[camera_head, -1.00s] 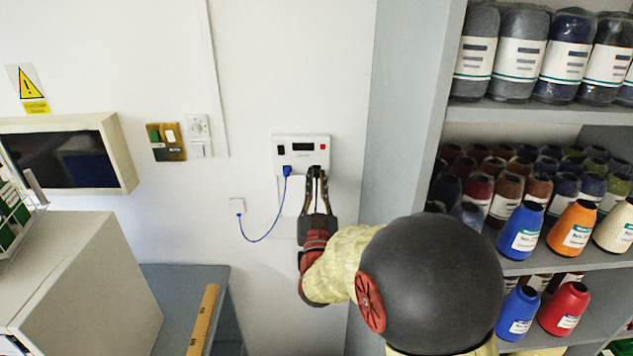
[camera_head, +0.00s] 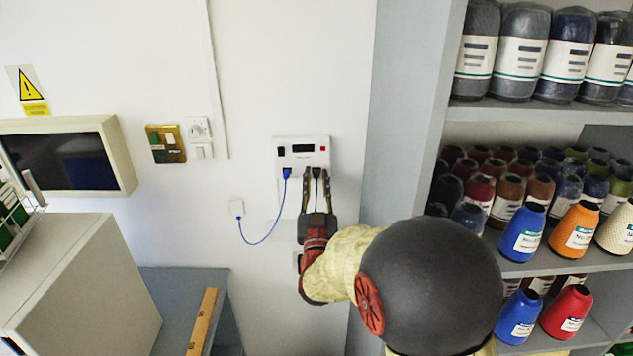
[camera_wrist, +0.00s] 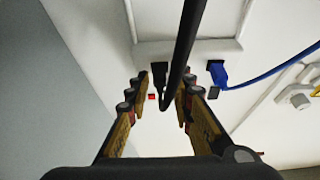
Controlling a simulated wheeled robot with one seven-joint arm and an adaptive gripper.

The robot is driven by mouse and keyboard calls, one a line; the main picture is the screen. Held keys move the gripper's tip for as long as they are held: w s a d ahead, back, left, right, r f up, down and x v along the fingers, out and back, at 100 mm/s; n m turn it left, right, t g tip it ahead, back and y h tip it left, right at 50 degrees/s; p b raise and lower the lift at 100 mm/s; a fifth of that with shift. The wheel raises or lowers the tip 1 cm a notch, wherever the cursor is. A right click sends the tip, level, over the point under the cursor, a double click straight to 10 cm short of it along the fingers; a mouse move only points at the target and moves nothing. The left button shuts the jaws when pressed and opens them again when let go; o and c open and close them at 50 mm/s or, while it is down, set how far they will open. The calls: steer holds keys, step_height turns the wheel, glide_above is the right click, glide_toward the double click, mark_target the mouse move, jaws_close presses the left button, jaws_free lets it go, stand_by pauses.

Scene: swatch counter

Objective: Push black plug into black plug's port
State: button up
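The black plug (camera_head: 316,172) is at the lower edge of the white wall unit (camera_head: 290,165), with its black cable hanging down between my fingers. In the wrist view the black plug (camera_wrist: 158,75) sits against the unit, and its cable (camera_wrist: 184,50) loops across the picture. How deep it sits in its port cannot be told; the port is hidden behind it. My gripper (camera_head: 317,180) is open, with one finger on each side of the plug and visible gaps to it. The gripper (camera_wrist: 160,92) also looks spread and empty in the wrist view.
A blue plug (camera_head: 287,172) with a blue cable (camera_head: 265,237) is in the same unit, just left of my gripper. Shelves of yarn cones (camera_head: 525,232) stand at the right beyond a grey panel (camera_head: 395,100). A grey box (camera_head: 90,280) and a table are at the lower left.

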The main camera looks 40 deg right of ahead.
steer(key=shift+o, duration=1.1)
steer(key=v, duration=1.2)
steer(key=shift+f, duration=0.15)
